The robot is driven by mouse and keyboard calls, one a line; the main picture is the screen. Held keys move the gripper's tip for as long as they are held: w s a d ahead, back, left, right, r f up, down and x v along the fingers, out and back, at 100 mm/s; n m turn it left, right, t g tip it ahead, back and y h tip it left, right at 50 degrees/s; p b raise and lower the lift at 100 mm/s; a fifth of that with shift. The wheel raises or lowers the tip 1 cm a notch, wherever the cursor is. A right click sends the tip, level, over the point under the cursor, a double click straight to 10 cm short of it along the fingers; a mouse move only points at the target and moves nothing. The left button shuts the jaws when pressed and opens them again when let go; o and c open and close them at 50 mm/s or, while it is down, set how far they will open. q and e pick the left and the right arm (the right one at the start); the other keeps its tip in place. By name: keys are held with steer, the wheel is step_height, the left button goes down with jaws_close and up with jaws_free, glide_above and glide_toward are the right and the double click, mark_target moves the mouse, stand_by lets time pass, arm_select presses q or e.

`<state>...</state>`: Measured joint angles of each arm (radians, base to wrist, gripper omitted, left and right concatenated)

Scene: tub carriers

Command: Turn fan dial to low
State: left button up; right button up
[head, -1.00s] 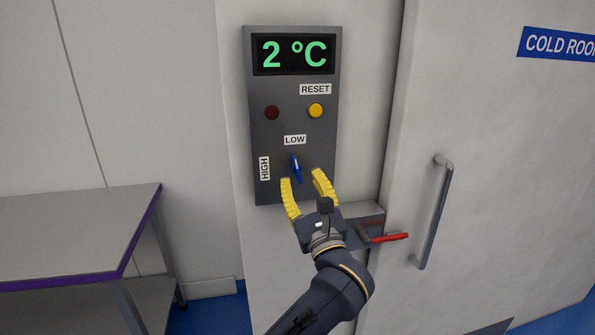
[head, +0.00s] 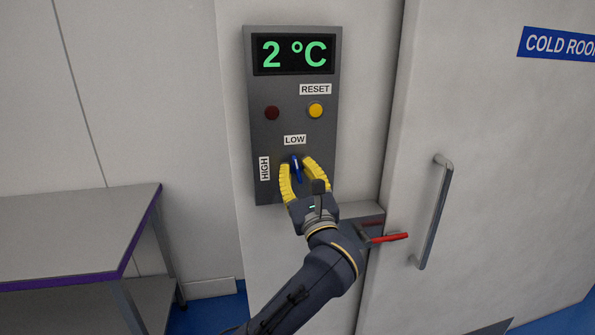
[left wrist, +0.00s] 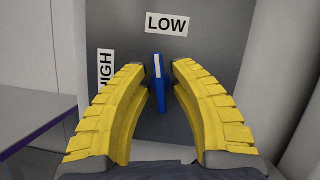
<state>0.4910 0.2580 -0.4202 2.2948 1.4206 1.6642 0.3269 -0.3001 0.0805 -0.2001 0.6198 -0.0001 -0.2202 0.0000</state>
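The fan dial (head: 297,170) is a blue bar-shaped knob on the lower part of the grey wall panel. Its white mark is at the upper end, and it points up towards the LOW label (head: 294,140), tilted slightly left. The HIGH label (head: 264,168) is to its left. My left gripper (head: 296,162) is around the dial, one yellow finger on each side. In the left wrist view the dial (left wrist: 161,92) stands between the fingertips with a visible gap on both sides, so the gripper is partly open. My right gripper is not in view.
The panel (head: 323,140) also has a 2 °C display (head: 294,54), a dark red lamp (head: 272,113) and a yellow RESET button (head: 316,110). A red-handled lever (head: 388,238) is right of my wrist. A table (head: 75,235) stands left; the cold room door handle (head: 434,212) is right.

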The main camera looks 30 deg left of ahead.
arm_select(q)
jaws_close()
steer(key=shift+a+r+m+t+h, duration=0.1)
steer(key=shift+m+t+h, duration=0.25)
steer(key=shift+m, duration=0.6)
steer(key=shift+r+m+t+h, duration=0.1)
steer(key=shift+m+t+h, duration=0.25)
steer(key=shift+m, duration=0.6)
steer(key=shift+o, duration=2.4)
jaws_free()
steer(key=shift+f, duration=0.15)
steer(key=v, duration=1.2)
